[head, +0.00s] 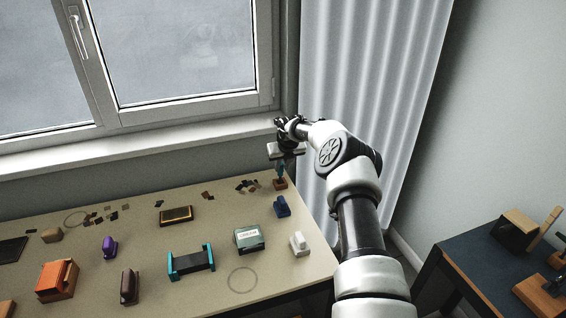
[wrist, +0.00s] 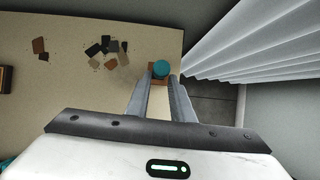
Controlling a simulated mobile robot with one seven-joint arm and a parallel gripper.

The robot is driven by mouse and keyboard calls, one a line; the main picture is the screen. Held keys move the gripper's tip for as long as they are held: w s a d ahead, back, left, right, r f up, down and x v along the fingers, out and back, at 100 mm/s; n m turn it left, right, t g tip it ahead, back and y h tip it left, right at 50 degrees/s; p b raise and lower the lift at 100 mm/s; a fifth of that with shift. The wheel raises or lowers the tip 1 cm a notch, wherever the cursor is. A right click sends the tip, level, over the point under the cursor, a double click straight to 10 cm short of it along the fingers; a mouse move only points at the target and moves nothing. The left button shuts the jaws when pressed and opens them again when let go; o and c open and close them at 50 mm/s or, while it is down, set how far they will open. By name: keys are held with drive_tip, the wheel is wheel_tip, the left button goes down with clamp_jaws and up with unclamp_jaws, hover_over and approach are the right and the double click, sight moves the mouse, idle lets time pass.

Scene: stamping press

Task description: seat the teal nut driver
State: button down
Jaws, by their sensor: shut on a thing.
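The teal nut driver (head: 280,170) stands upright at the back right corner of the table, just under my gripper (head: 281,160). Its round teal top (wrist: 161,68) shows between my fingertips in the wrist view. My gripper (wrist: 161,78) is shut on it from above. A small brown wooden block (head: 281,184) is directly beneath the driver, and its edge (wrist: 152,75) shows around the teal top. I cannot tell how deep the driver's lower end sits in the block.
The beige table (head: 215,275) holds a dark blue block (head: 282,206), a white piece (head: 298,243), a green-grey box (head: 249,239) and a teal-ended stand (head: 191,262). Dark chips (wrist: 107,46) lie left of the block. A curtain (head: 365,90) hangs close at the right.

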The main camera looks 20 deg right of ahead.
drive_tip(key=shift+w, duration=0.15)
drive_tip(key=c, duration=1.5)
unclamp_jaws()
drive_tip(key=shift+o, duration=0.2)
drive_tip(key=v, duration=1.7)
drive_tip(key=shift+r, duration=0.15)
